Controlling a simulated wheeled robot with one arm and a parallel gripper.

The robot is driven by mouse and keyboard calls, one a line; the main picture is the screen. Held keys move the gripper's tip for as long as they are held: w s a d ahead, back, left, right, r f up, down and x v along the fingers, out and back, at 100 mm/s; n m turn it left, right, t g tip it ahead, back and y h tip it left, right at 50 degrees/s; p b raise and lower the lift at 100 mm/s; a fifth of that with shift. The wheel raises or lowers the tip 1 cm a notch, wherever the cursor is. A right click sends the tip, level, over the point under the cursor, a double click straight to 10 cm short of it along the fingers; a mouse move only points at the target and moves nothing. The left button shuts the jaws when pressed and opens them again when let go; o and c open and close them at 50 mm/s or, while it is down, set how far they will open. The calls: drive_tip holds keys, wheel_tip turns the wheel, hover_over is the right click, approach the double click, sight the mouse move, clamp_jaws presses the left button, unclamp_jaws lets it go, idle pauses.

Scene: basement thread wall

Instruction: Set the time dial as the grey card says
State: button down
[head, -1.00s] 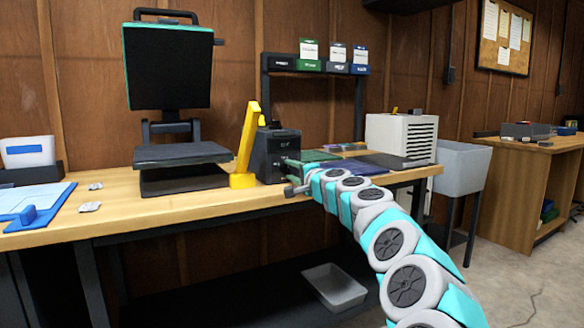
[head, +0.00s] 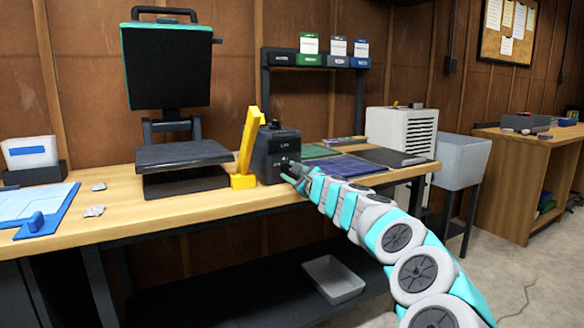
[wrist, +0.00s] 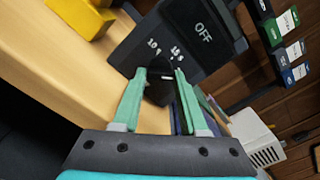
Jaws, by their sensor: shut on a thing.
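The black control box (head: 275,152) stands on the workbench beside the yellow lever. In the wrist view its face (wrist: 190,30) shows "OFF" and dial marks that look like "10" and "15 s". The dark time dial (wrist: 158,90) sits between my green fingertips, below these marks. My gripper (wrist: 160,74) is shut on it; the dial's pointer position is hard to make out. In the head view my gripper (head: 290,166) is at the box's front. A grey holder with a white card (head: 337,54) is on the rack; its writing is too small to read.
A heat press (head: 168,70) stands left of the yellow lever (head: 249,150). Dark and coloured sheets (head: 345,166) lie right of the box, under my arm. A white slatted unit (head: 400,135) and a grey sink (head: 462,160) stand farther right.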

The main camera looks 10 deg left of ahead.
drive_tip(key=shift+r+m+p, duration=0.25)
drive_tip(key=shift+m+p, duration=0.35)
drive_tip(key=shift+m, duration=0.5)
drive_tip(key=c, duration=0.8)
unclamp_jaws()
drive_tip(key=o, duration=0.4)
drive_tip(key=shift+f, duration=0.15)
drive_tip(key=shift+c, duration=0.2)
drive_tip(key=shift+s, duration=0.1)
drive_tip(key=shift+s+d+f, duration=0.1)
drive_tip(key=shift+s+d, duration=0.2)
drive_tip(key=shift+s, duration=0.05)
drive_tip(key=b+v, duration=0.1)
drive_tip(key=v, duration=0.5)
drive_tip(key=shift+s+d+b, duration=0.25)
drive_tip(key=shift+s+b, duration=0.05)
drive_tip(key=shift+b, duration=0.1)
